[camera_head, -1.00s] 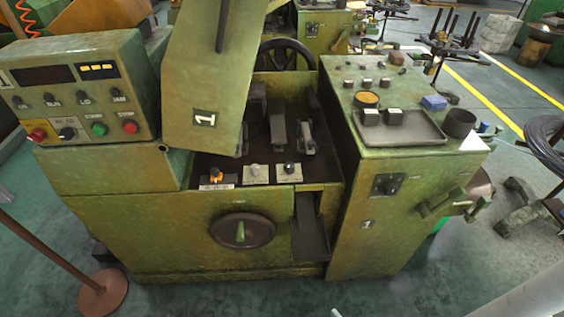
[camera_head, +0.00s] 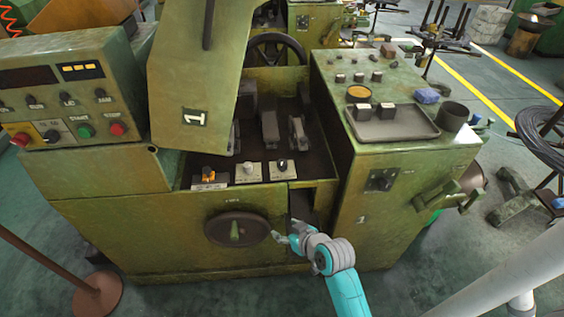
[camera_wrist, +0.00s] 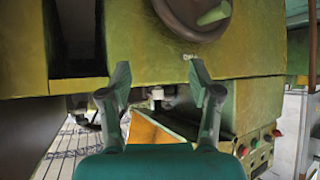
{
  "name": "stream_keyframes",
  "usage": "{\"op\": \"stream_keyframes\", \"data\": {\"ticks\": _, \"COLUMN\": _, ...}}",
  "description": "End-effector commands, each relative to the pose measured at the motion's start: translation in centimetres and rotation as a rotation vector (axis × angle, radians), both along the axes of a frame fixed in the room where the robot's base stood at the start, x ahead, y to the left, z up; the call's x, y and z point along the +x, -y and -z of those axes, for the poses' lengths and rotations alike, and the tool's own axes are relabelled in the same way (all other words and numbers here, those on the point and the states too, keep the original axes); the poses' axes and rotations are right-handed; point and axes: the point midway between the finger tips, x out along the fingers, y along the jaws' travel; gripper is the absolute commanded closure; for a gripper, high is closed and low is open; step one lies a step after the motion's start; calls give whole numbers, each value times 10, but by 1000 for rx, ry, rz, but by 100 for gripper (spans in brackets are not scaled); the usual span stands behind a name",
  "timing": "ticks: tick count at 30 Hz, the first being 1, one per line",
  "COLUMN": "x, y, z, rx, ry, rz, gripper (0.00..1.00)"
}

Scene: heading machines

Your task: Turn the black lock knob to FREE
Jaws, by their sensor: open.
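Three small knobs stand in a row on the front ledge of the green machine in the head view. The rightmost is a black knob (camera_head: 282,164) on a pale plate; beside it are a white knob (camera_head: 247,168) and an orange knob (camera_head: 208,173). The plate lettering is too small to read. My gripper (camera_head: 283,237) is low in front of the machine, below the ledge and right of the round dark handwheel (camera_head: 225,229). In the wrist view my gripper (camera_wrist: 160,84) is open with nothing between its fingers. The ledge knobs are not visible there.
Another black knob (camera_head: 385,180) sits on the right cabinet's front face. The raised green cover (camera_head: 195,80) stands above the ledge's left part. The control panel (camera_head: 60,95) is at left. The handwheel (camera_wrist: 192,15) hangs at the wrist view's top.

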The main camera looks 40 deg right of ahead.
Motion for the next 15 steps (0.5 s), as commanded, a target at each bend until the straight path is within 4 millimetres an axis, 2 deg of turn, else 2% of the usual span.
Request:
{"op": "stream_keyframes", "data": {"ticks": 1, "x": 16, "y": 13, "z": -9, "rx": 0, "ry": -3, "rz": -5, "gripper": 37}}
{"op": "stream_keyframes", "data": {"ticks": 6, "x": 53, "y": 49, "z": -35, "rx": 0, "ry": -40, "rz": -48, "gripper": 37}}
{"op": "stream_keyframes", "data": {"ticks": 12, "x": 87, "y": 94, "z": -77, "rx": -7, "ry": -83, "rz": -111, "gripper": 37}}
{"op": "stream_keyframes", "data": {"ticks": 15, "x": 98, "y": 114, "z": -99, "rx": -13, "ry": -103, "rz": -142, "gripper": 37}}
